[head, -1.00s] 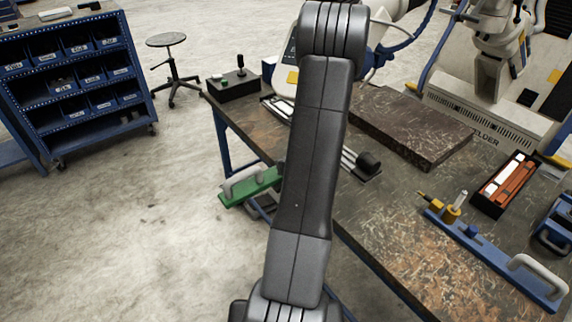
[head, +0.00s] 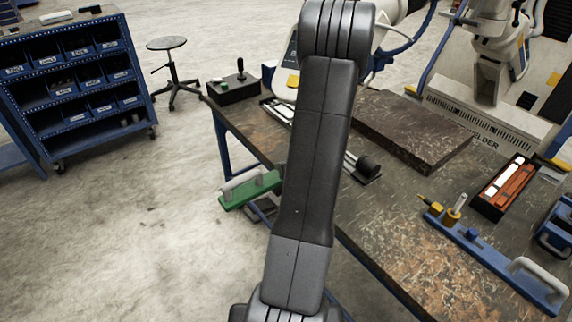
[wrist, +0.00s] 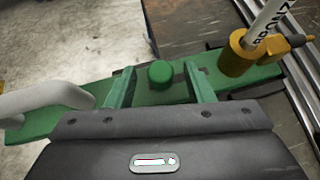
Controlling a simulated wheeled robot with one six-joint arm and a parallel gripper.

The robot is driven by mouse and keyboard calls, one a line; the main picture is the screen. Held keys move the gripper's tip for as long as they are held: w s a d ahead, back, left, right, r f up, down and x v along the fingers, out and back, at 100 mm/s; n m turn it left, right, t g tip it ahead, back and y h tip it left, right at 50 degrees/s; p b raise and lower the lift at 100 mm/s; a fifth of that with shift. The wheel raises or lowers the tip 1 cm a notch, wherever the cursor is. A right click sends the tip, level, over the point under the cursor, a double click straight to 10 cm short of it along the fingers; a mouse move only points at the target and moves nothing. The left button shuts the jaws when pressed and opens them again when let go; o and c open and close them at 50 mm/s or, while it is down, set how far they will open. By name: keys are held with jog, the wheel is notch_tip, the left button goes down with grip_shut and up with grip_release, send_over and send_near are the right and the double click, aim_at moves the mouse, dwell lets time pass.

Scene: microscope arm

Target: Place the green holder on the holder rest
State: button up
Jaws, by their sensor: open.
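The green holder (head: 250,191) shows in the head view at the table's left edge, partly hidden behind my arm. In the wrist view the green holder (wrist: 50,122) runs across the picture, with a pale handle (wrist: 45,97) at left, a round green knob (wrist: 160,74) in the middle and a brass clamp (wrist: 237,56) with a white rod at right. My gripper (wrist: 158,78) is open, its two fingers on either side of the knob. I cannot tell whether they touch it. In the head view my arm hides the gripper. I cannot clearly pick out the holder rest.
A blue holder (head: 490,258) with a pale handle lies on the right of the table. A dark slab (head: 412,130), a box of orange and white pieces (head: 505,185) and a black knobbed part (head: 366,168) also stand there.

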jog(key=v, duration=1)
